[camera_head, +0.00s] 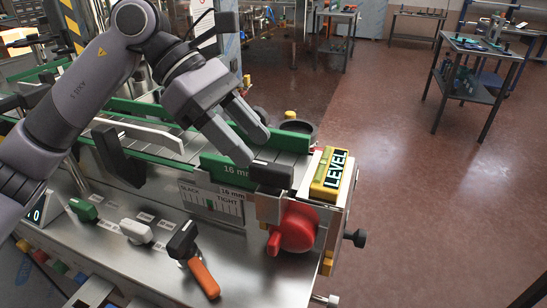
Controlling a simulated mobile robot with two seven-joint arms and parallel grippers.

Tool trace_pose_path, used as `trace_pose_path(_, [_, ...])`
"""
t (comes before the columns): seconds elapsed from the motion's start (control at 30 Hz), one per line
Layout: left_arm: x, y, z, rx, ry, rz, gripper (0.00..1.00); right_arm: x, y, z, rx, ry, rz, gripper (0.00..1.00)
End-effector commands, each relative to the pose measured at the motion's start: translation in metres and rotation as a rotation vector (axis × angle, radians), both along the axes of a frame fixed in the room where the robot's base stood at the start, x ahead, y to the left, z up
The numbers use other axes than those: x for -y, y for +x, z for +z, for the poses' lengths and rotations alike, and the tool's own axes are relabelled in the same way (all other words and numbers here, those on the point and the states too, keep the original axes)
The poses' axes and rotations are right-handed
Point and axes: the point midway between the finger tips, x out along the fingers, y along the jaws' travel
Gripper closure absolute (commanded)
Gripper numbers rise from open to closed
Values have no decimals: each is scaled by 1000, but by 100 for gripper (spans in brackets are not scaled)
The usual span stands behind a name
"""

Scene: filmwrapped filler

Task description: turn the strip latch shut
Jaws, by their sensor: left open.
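My left gripper (250,146) reaches in from the upper left, open and empty, its two fingers pointing down to the right. Its fingertips are just above and behind a black block-shaped handle (271,175) at the right end of the machine's green rail; I cannot tell whether they touch. A metal bracket (268,208) sits under this handle, and a red round knob with a short lever (298,228) is beside it. No part is legibly marked as the strip latch, so I cannot tell which one it is. My right gripper is not in view.
A SLACK–TIGHT gauge (211,204) is on the machine's front. A yellow LEVEL box (332,174) stands right of the handle. The floor to the right is open, with a cart (478,52) beyond.

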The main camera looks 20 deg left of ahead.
Motion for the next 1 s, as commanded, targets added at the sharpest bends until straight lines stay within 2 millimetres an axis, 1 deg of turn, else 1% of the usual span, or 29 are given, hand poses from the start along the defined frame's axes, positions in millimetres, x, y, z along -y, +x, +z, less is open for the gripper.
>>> trace_pose_path(0.1, [15,-1,-13,-4,-1,-4,51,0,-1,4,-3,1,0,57])
trace_pose_path(0.3, [33,-2,-32,-3,-3,-3,51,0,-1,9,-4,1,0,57])
trace_pose_path(0.43, [39,-2,-37,-2,-4,-1,51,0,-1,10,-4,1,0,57])
trace_pose_path(0.67, [40,-2,-39,-1,-4,-1,51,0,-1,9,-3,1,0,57])
trace_pose_path(0.7, [40,-2,-39,-1,-4,-1,54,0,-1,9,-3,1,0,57])
trace_pose_path(0.77, [40,-2,-39,-1,-4,-1,74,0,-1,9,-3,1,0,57])
trace_pose_path(0.8, [40,-2,-39,-1,-4,-1,87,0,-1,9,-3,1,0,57])
trace_pose_path(0.83, [40,-2,-39,-1,-4,-1,97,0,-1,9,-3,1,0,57])
trace_pose_path(0.87, [40,-2,-39,-1,-4,-1,100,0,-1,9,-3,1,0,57])
trace_pose_path(1.0, [40,-2,-39,-1,-4,-2,100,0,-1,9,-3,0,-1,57])
